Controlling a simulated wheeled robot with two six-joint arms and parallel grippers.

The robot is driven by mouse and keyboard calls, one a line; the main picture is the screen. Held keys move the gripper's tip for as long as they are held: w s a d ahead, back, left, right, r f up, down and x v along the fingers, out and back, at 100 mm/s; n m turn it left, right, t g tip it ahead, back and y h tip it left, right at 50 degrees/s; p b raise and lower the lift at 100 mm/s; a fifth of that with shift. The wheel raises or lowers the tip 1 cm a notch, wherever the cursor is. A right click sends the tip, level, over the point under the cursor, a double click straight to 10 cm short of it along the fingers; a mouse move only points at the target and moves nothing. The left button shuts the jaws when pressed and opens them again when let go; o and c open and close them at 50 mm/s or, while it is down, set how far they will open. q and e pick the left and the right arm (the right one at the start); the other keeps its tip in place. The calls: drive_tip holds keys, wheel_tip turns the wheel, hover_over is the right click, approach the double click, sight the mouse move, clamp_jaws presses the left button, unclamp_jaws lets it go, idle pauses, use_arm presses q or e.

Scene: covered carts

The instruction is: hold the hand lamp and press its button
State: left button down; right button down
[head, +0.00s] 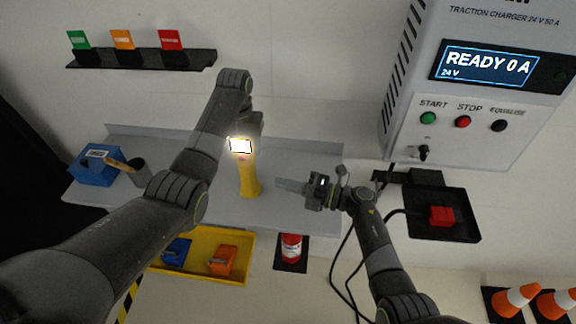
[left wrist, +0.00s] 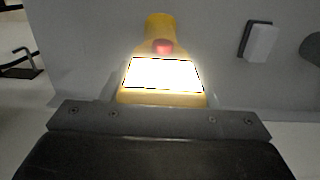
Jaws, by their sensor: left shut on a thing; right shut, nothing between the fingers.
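The yellow hand lamp (head: 250,180) is over the grey shelf, its lit white panel (head: 240,146) at the upper end. My left gripper (head: 247,128) is shut on the lamp at its panel end. The red button (head: 242,158) sits just below the panel and shows clearly in the left wrist view (left wrist: 162,46), beyond the bright panel (left wrist: 162,74). The gripper's dark body covers the bottom of that view and hides the lamp's near end. My right gripper (head: 280,185) is shut and empty, to the right of the lamp's handle, its fingers pointing left, apart from it.
Below hang a yellow tray (head: 205,273) and a red canister (head: 291,248). The charger (head: 455,150) is at upper right, above a black tray (head: 455,200). Cables hang near my right arm.

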use_arm(q)
drive_tip(key=shift+c, duration=2.2)
unclamp_jaws()
drive_tip(key=shift+r, duration=0.15)
